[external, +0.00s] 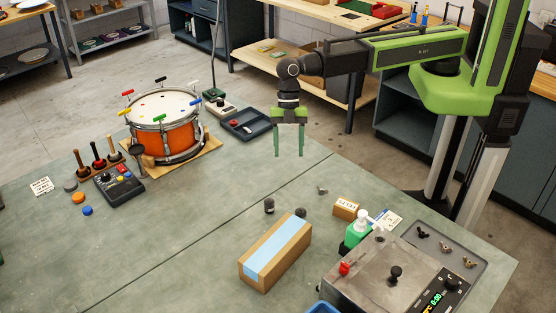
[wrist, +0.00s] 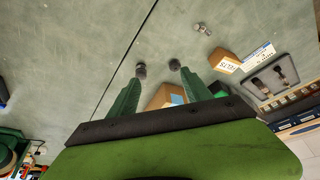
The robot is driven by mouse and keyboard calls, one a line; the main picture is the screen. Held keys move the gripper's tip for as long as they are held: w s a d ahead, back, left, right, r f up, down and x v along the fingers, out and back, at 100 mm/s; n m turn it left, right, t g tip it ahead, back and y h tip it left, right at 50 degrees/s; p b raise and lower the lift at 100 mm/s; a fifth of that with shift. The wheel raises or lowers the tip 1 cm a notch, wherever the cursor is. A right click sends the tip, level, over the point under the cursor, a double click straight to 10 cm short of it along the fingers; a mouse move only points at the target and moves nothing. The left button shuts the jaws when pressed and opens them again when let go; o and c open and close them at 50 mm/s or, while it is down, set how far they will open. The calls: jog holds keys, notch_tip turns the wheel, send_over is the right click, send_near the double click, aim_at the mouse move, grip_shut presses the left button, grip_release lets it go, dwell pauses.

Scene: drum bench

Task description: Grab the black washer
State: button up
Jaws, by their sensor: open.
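Two small dark round pieces lie on the green bench by the far end of the blue-topped box. The left one (external: 269,206) looks like a short cylinder; the right one (external: 301,212) is partly hidden by the box. I cannot tell which of them is the black washer. In the wrist view the left piece (wrist: 141,70) shows just beyond my left fingertip and the right piece (wrist: 175,64) just beyond my right one. My gripper (external: 289,151) is open and empty, pointing down, well above the bench. Its green fingers (wrist: 159,80) also show in the wrist view.
The cardboard box with a blue strip (external: 270,262) stands close to the dark pieces. A small metal part (external: 322,190), a small labelled box (external: 346,207) and a green bottle (external: 357,231) lie to the right. An orange drum (external: 166,135) stands at the left.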

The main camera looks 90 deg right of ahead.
jog(key=s+a+r, duration=0.2)
jog(key=s+a, duration=0.1)
jog(key=a, duration=0.1)
jog(key=b, duration=1.1)
send_near(301, 210)
jog(key=f, duration=0.1)
jog(key=a+f, duration=0.1)
jog(key=shift+w+f+n, duration=0.15)
jog(key=shift+f+n, duration=0.2)
jog(key=shift+n, duration=0.05)
jog(key=shift+a+f, duration=0.2)
jog(key=shift+r, duration=0.1)
jog(key=b+x, duration=0.5)
jog(key=shift+f, duration=0.2)
jog(key=shift+r, duration=0.2)
grip_shut()
